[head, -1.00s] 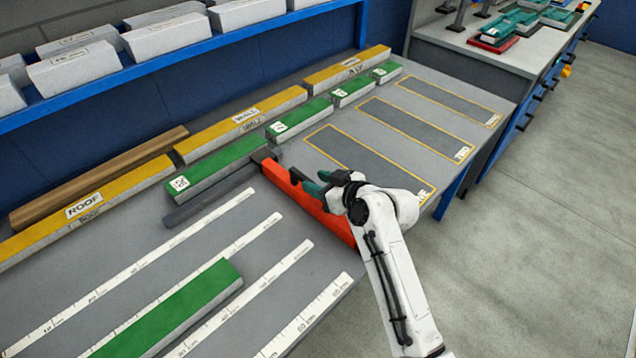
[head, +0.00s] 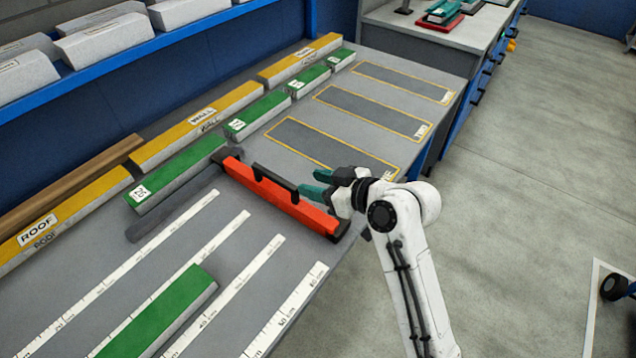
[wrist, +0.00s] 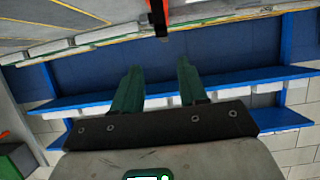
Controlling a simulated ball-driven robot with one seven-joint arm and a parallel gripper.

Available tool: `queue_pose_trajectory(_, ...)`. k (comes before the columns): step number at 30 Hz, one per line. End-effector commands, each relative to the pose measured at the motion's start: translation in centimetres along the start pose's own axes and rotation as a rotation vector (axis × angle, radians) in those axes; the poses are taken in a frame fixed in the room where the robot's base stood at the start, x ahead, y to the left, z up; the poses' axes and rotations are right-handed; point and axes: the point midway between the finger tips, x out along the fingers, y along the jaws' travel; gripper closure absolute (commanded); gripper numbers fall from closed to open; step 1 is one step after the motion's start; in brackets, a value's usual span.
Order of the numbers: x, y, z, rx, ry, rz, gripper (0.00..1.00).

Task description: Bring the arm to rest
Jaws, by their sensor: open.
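My gripper (head: 318,184) is open and empty in the head view, with teal fingertips pointing left. It is at the right end of a red bar (head: 285,207) with a black handle, which lies on the grey bench. A small gap seems to separate the fingertips from the handle, though contact is hard to judge. In the wrist view my gripper's two green fingers (wrist: 160,85) stand apart with nothing between them. A piece of the red bar (wrist: 195,11) shows at the top edge there.
Green blocks (head: 175,177) and yellow blocks (head: 195,126) line the bench's back. Another green block (head: 160,318) lies among white rulers (head: 285,312). Outlined grey areas (head: 375,112) are empty. A blue shelf (head: 130,58) holds white boxes. Open floor (head: 535,170) lies right.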

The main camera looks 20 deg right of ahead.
Motion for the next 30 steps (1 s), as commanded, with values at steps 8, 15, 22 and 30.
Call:
queue_pose_trajectory(8,-0.2,0.0,0.0,0.000,0.000,0.000,0.57)
queue_pose_trajectory(15,-0.2,0.0,0.0,0.000,0.000,0.000,0.57)
queue_pose_trajectory(22,-2.9,-1.4,4.8,0.070,-0.151,0.039,0.57)
queue_pose_trajectory(30,-14.3,-4.1,15.7,0.303,-0.559,0.276,0.57)
